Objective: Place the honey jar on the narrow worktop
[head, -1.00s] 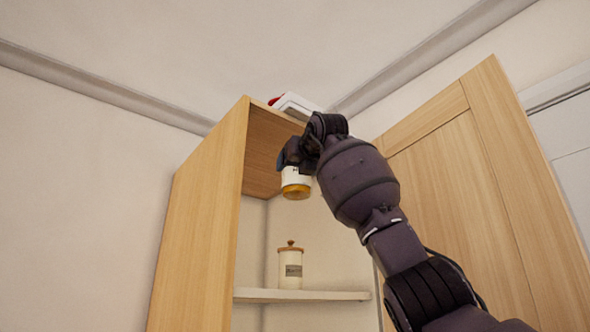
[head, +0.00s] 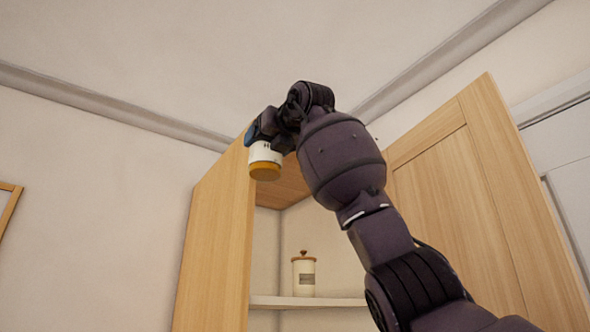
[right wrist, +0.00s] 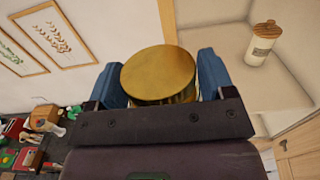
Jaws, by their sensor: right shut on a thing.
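The honey jar (head: 265,159) has a white label with dark lettering and an amber band at its lower end. My right gripper (head: 262,135) is shut on it and holds it in the air in front of the open wall cabinet's upper left part. In the right wrist view the jar's round gold lid (right wrist: 158,74) shows between the two blue fingers of the right gripper (right wrist: 160,82). My left gripper is in neither view. I cannot make out the narrow worktop for certain.
The cabinet (head: 215,245) stands with its wooden door (head: 455,200) open at the right. A labelled canister with a wooden lid (head: 304,275) stands on its shelf (head: 285,301). In the right wrist view, several items lie on a dark surface (right wrist: 70,118) at the lower left.

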